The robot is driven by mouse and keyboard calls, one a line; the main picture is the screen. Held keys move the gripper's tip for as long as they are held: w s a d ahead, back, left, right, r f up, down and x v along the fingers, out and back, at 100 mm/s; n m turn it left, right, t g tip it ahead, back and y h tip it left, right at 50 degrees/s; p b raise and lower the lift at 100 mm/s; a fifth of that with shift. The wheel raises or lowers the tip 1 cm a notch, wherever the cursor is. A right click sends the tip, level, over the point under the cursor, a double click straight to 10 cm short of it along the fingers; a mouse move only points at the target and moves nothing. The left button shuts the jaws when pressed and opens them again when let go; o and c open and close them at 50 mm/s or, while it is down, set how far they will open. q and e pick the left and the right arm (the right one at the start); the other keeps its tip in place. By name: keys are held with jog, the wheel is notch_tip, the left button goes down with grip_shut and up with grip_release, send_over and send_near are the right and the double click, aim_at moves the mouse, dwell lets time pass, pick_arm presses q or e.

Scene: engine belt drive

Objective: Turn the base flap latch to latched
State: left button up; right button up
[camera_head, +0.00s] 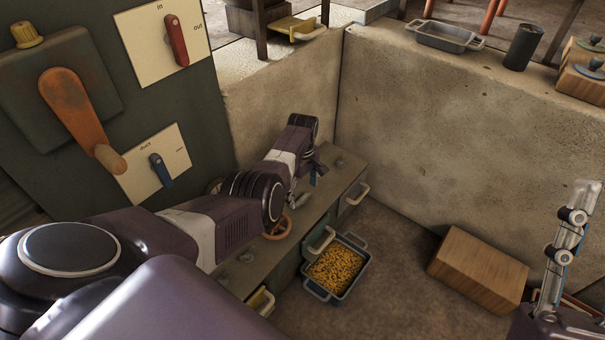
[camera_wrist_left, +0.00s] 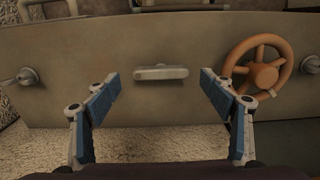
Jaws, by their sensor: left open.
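My left arm reaches from the left over a low grey panel (camera_head: 262,250) in the head view. My left gripper (camera_head: 316,176) is partly hidden there by its own wrist. In the left wrist view, my left gripper (camera_wrist_left: 159,82) is open and empty, with its blue-padded fingers wide apart. A pale grey bar handle (camera_wrist_left: 161,72), apparently the base flap latch, lies level on the panel between the fingertips, apart from both. Its marking cannot be read. My right gripper (camera_head: 574,225) is at the right edge of the head view; its opening cannot be judged.
An orange wheel (camera_wrist_left: 259,68) is close to the right finger, with round knobs (camera_wrist_left: 27,76) on the panel. A bin of yellow pieces (camera_head: 334,270) and a wooden block (camera_head: 479,268) stand on the floor. Concrete walls (camera_head: 440,140) rise behind.

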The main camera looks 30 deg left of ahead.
aim_at(302, 198)
pick_arm(q)
notch_tip(302, 198, up, 10)
dwell(0.5)
dwell(0.4)
